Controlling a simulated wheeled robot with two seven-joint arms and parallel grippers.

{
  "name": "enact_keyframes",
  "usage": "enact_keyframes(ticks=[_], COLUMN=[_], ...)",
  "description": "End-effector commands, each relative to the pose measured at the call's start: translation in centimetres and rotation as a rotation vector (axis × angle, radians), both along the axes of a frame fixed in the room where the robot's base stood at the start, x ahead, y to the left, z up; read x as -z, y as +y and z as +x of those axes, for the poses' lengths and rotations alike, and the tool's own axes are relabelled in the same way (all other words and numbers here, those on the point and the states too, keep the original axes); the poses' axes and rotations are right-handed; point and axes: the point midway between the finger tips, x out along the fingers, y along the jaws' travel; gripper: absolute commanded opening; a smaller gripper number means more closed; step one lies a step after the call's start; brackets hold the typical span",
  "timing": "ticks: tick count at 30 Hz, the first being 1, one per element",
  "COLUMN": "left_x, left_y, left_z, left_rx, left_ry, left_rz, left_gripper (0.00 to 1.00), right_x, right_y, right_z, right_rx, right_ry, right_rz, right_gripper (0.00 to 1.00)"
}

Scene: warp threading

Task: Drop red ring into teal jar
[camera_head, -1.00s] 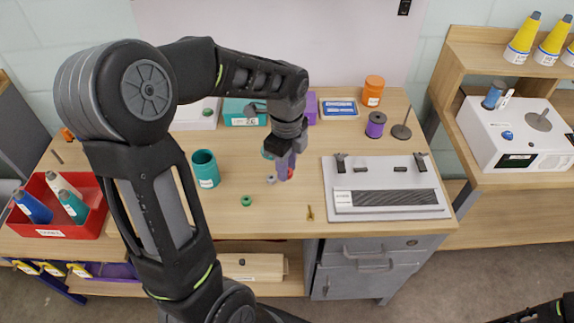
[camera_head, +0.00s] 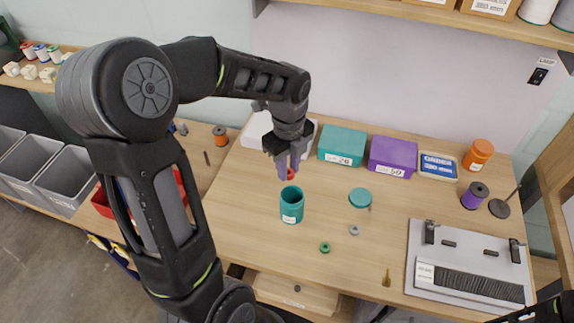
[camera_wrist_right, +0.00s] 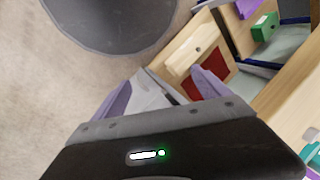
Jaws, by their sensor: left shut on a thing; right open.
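The teal jar (camera_head: 291,208) stands upright and open on the table in the head view. My left gripper (camera_head: 288,172) points down just above and behind the jar's mouth in the picture. It is shut on the red ring (camera_head: 291,174), which shows small at its fingertips and is partly hidden by them. I cannot tell whether the ring is directly over the opening. My right gripper (camera_wrist_right: 165,90) is open and empty in the right wrist view, its two purple fingers apart, away from the jar.
A teal lid (camera_head: 360,197), a grey nut (camera_head: 353,230) and a green ring (camera_head: 324,248) lie right of the jar. Teal (camera_head: 342,145) and purple (camera_head: 392,155) boxes stand behind. A grey panel (camera_head: 468,268) lies at right. The table left of the jar is clear.

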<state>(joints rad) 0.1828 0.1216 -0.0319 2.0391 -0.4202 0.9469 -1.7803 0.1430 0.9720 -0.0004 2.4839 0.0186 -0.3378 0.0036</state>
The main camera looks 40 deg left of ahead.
Motion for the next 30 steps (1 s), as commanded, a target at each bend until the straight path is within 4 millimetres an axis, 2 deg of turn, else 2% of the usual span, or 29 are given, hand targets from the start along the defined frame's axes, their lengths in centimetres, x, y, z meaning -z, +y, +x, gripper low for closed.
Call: enact_keyframes(ticks=[8,21,30], left_x=[0.9,5.5,6.0], left_y=[0.0,0.1,0.1], left_z=[0.0,0.0,0.0], left_rx=[-0.002,-0.003,-0.003], left_ry=[0.001,0.001,0.0], left_rz=[0.0,0.0,0.0], left_gripper=[0.0,0.0,0.0], right_x=[0.7,4.2,4.4], right_y=[0.1,0.5,0.6], right_z=[0.1,0.3,0.4], right_rx=[-0.001,-0.004,-0.005], right_ry=[-0.004,-0.02,-0.023], right_rz=[0.001,0.011,0.014], right_gripper=[0.86,0.86,0.86])
